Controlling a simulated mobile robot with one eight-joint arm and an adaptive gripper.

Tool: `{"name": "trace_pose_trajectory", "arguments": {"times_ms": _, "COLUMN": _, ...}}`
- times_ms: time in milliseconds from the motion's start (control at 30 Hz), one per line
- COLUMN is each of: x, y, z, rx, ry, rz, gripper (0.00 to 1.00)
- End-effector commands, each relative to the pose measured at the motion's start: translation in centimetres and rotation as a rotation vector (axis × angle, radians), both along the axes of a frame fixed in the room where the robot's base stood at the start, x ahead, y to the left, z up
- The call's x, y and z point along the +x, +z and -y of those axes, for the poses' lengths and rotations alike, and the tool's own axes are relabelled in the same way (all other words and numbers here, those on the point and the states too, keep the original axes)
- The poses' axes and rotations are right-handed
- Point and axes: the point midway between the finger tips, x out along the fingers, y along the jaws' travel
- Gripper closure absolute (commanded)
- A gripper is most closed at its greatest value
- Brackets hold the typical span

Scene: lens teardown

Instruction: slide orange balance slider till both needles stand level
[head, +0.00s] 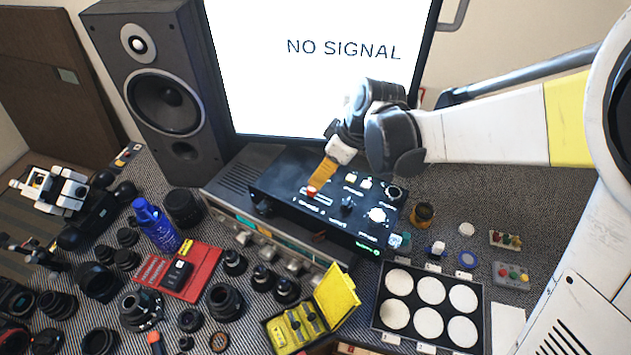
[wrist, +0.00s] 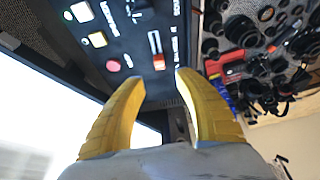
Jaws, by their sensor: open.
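The orange balance slider (wrist: 158,62) sits on the dark front panel of a black device (head: 273,186), at the end of its pale slot nearest my gripper in the wrist view. In the head view the slider (head: 311,191) shows as a small orange-red spot at the yellow fingertips. My gripper (wrist: 160,80) is open, its two yellow fingers spread with the slider just beyond the gap between them. I cannot tell whether they touch it. My gripper (head: 316,184) reaches down to the panel in the head view. Small lit windows (wrist: 97,39) show on the panel; no needles can be made out.
A large screen (head: 300,60) reading NO SIGNAL stands behind the device, with a speaker (head: 165,100) to its left. A palette of white discs (head: 378,340) lies at front right. Several lenses, a blue bottle (head: 154,226) and a yellow case (head: 338,290) crowd the table.

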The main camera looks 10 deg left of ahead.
Motion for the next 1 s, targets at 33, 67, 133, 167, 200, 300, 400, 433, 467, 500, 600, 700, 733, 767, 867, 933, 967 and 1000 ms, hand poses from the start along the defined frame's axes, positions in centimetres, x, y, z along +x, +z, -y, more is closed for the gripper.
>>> {"name": "trace_pose_trajectory", "arguments": {"times_ms": 33, "x": -0.2, "y": 0.8, "z": 0.3, "rx": 0.0, "ry": -0.001, "rz": 0.0, "gripper": 0.6}}
{"name": "trace_pose_trajectory", "arguments": {"times_ms": 67, "x": -0.2, "y": 1.2, "z": 0.5, "rx": 0.0, "ry": -0.001, "rz": 0.0, "gripper": 0.6}}
{"name": "trace_pose_trajectory", "arguments": {"times_ms": 133, "x": -0.3, "y": 1.9, "z": 0.7, "rx": 0.0, "ry": -0.001, "rz": 0.0, "gripper": 0.6}}
{"name": "trace_pose_trajectory", "arguments": {"times_ms": 167, "x": -0.4, "y": 2.2, "z": 0.8, "rx": -0.001, "ry": -0.001, "rz": -0.001, "gripper": 0.6}}
{"name": "trace_pose_trajectory", "arguments": {"times_ms": 200, "x": -0.4, "y": 2.4, "z": 0.9, "rx": -0.001, "ry": 0.0, "rz": 0.0, "gripper": 0.6}}
{"name": "trace_pose_trajectory", "arguments": {"times_ms": 300, "x": -0.5, "y": 2.7, "z": 1.0, "rx": -0.001, "ry": 0.0, "rz": 0.0, "gripper": 0.6}}
{"name": "trace_pose_trajectory", "arguments": {"times_ms": 400, "x": -0.5, "y": 2.7, "z": 1.0, "rx": 0.0, "ry": 0.0, "rz": 0.0, "gripper": 0.6}}
{"name": "trace_pose_trajectory", "arguments": {"times_ms": 433, "x": -0.5, "y": 2.7, "z": 1.0, "rx": 0.0, "ry": 0.0, "rz": 0.0, "gripper": 0.6}}
{"name": "trace_pose_trajectory", "arguments": {"times_ms": 467, "x": -0.5, "y": 2.7, "z": 1.0, "rx": 0.0, "ry": 0.0, "rz": 0.0, "gripper": 0.6}}
{"name": "trace_pose_trajectory", "arguments": {"times_ms": 500, "x": -0.5, "y": 2.7, "z": 1.0, "rx": 0.0, "ry": 0.0, "rz": 0.0, "gripper": 0.6}}
{"name": "trace_pose_trajectory", "arguments": {"times_ms": 600, "x": -0.5, "y": 2.7, "z": 1.0, "rx": 0.0, "ry": 0.0, "rz": 0.0, "gripper": 0.6}}
{"name": "trace_pose_trajectory", "arguments": {"times_ms": 700, "x": -0.4, "y": 2.7, "z": 1.0, "rx": 0.0, "ry": 0.0, "rz": 0.0, "gripper": 0.6}}
{"name": "trace_pose_trajectory", "arguments": {"times_ms": 733, "x": -0.5, "y": 2.7, "z": 1.0, "rx": 0.0, "ry": 0.0, "rz": 0.0, "gripper": 0.6}}
{"name": "trace_pose_trajectory", "arguments": {"times_ms": 767, "x": -0.5, "y": 2.7, "z": 1.1, "rx": 0.0, "ry": -0.003, "rz": 0.0, "gripper": 0.6}}
{"name": "trace_pose_trajectory", "arguments": {"times_ms": 867, "x": -0.8, "y": 3.0, "z": 2.0, "rx": -0.002, "ry": -0.043, "rz": 0.004, "gripper": 0.6}}
{"name": "trace_pose_trajectory", "arguments": {"times_ms": 933, "x": -1.4, "y": 3.5, "z": 3.4, "rx": -0.004, "ry": -0.106, "rz": 0.01, "gripper": 0.6}}
{"name": "trace_pose_trajectory", "arguments": {"times_ms": 967, "x": -1.7, "y": 3.7, "z": 4.2, "rx": -0.004, "ry": -0.143, "rz": 0.015, "gripper": 0.6}}
{"name": "trace_pose_trajectory", "arguments": {"times_ms": 1000, "x": -2.3, "y": 4.0, "z": 5.4, "rx": -0.004, "ry": -0.201, "rz": 0.02, "gripper": 0.6}}
